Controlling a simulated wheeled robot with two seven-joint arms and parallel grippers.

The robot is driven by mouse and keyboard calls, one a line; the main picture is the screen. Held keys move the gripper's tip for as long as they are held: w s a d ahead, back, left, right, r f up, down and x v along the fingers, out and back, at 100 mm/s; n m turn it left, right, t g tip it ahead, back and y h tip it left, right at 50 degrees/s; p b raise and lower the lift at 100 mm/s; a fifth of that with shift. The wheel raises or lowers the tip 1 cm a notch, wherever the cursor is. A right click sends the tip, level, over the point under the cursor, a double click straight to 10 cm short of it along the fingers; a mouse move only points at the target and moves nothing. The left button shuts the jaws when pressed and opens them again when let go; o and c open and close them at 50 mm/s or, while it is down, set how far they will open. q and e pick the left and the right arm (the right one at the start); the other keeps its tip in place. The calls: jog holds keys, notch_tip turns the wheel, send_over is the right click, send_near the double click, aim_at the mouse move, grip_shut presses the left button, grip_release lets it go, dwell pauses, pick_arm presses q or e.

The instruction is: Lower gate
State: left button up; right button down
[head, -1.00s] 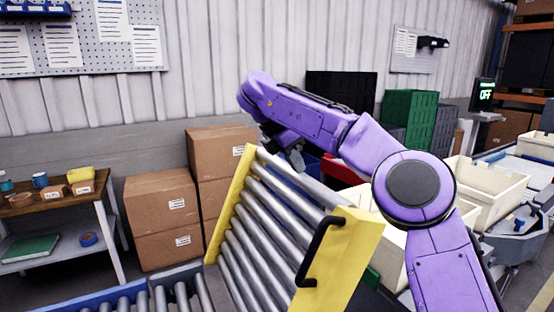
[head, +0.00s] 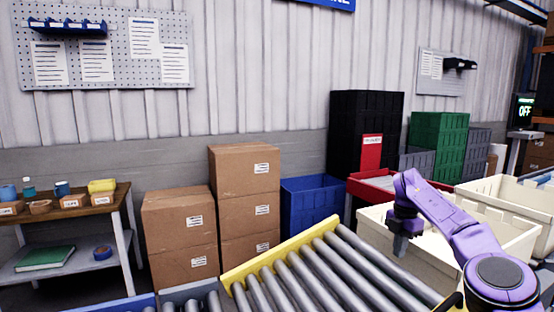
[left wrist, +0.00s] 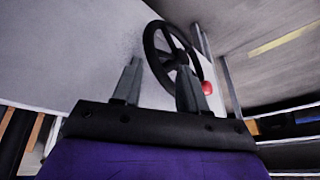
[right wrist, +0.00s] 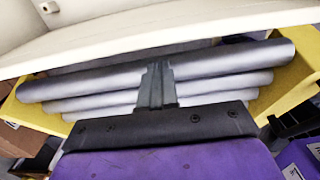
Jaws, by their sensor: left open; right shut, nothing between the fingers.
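The gate is a yellow-framed section of grey rollers (head: 238,270) at the bottom of the head view. It lies tilted, its far yellow edge rising toward the right. Part of its black handle (head: 450,302) shows at the bottom edge. My right gripper (head: 402,245) is beyond the gate's upper right end, pointing down, in front of a cream bin. In the right wrist view the shut, empty right fingers (right wrist: 157,85) overlap the gate's rollers (right wrist: 210,65); contact cannot be told. My left gripper (left wrist: 157,88) is open and empty, outside the head view.
Fixed conveyor rollers (head: 190,305) lie at the lower left. Cream bins (head: 510,198) and a red tray (head: 362,188) stand at the right. Cardboard boxes (head: 180,230) and a blue bin (head: 310,205) stand behind. A dark handwheel (left wrist: 150,50) shows beyond my left fingers.

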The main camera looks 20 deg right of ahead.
jog(key=shift+d+f+b, duration=0.25)
jog(key=shift+d+f, duration=0.05)
jog(key=shift+f, duration=0.75)
jog(key=shift+d+f+b, duration=0.2)
jog(key=shift+d+f, duration=0.05)
jog(key=shift+f, duration=0.8)
jog(key=shift+r, duration=0.1)
notch_tip(320, 180, up, 10)
jog(key=p, duration=0.6)
jog(key=shift+r+p, duration=0.15)
jog(key=shift+p, duration=0.15)
jog(key=shift+w, duration=0.1)
